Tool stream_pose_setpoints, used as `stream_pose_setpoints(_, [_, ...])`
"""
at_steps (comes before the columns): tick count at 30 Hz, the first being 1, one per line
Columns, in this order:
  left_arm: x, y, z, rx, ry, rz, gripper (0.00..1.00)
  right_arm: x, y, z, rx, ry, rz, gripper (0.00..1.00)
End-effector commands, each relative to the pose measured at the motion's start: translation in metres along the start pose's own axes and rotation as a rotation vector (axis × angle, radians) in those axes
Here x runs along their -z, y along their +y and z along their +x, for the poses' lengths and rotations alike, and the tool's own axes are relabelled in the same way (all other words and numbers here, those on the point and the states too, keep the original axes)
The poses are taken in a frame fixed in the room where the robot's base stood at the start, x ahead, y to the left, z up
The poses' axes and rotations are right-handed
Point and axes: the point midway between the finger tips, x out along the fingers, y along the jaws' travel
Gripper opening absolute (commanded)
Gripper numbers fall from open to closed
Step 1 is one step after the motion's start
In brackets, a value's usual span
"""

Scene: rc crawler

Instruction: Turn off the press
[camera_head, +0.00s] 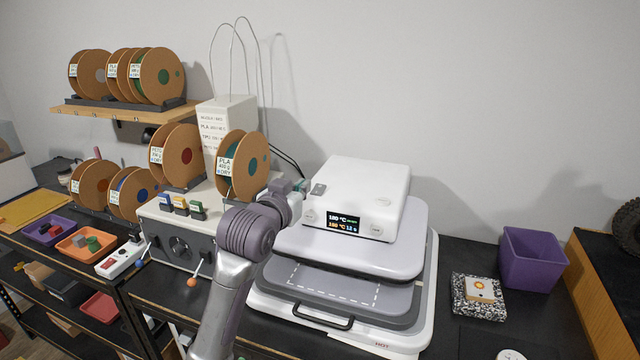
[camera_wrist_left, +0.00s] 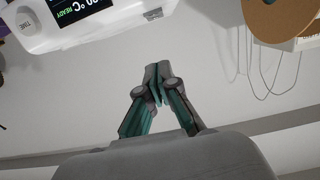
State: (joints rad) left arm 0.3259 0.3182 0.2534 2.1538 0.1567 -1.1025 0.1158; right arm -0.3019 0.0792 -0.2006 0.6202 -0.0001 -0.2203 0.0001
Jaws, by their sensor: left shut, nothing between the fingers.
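The white heat press (camera_head: 365,180) stands on the dark bench, its upper part raised above the grey lower plate. Its lit display (camera_head: 343,222) reads 180 °C on the lower line, with a round button on each side. My left gripper (camera_head: 300,186) is shut and empty beside the box's upper left side; contact cannot be told. In the left wrist view its closed fingers (camera_wrist_left: 157,88) point up the picture, and the press (camera_wrist_left: 60,22) with its lit display is at upper left. My right gripper is not in view.
Filament spools (camera_head: 243,165) and a grey dryer box (camera_head: 180,245) stand left of the press. A front handle (camera_head: 322,318) sticks out below.

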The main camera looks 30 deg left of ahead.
Motion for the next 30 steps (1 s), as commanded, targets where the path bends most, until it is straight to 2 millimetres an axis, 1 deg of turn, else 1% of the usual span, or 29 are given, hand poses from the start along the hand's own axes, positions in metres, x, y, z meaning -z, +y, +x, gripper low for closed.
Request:
stream_pose_setpoints(1, [0.005, -0.002, 0.001, 0.002, 0.011, -0.004, 0.00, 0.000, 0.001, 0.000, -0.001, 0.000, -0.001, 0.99])
stream_pose_setpoints(3, [0.007, -0.003, 0.001, 0.003, 0.016, -0.006, 0.00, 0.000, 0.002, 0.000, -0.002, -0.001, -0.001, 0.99])
stream_pose_setpoints(11, [0.007, -0.002, 0.001, 0.002, 0.015, -0.006, 0.00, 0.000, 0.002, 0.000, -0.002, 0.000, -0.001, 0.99])
stream_pose_setpoints(14, [0.007, -0.002, 0.005, 0.002, 0.014, -0.007, 0.00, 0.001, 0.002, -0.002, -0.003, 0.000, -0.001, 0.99])
stream_pose_setpoints(16, [0.008, -0.002, 0.011, 0.002, 0.013, -0.007, 0.00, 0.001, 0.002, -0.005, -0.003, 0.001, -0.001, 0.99])
stream_pose_setpoints(20, [0.010, -0.002, 0.032, 0.001, 0.011, -0.009, 0.00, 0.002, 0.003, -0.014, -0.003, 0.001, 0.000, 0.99])
stream_pose_setpoints(24, [0.011, -0.002, 0.062, 0.002, 0.010, -0.008, 0.00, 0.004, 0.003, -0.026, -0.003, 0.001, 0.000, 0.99])
stream_pose_setpoints(30, [0.011, -0.002, 0.101, 0.002, 0.011, -0.007, 0.00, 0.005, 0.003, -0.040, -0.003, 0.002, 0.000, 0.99])
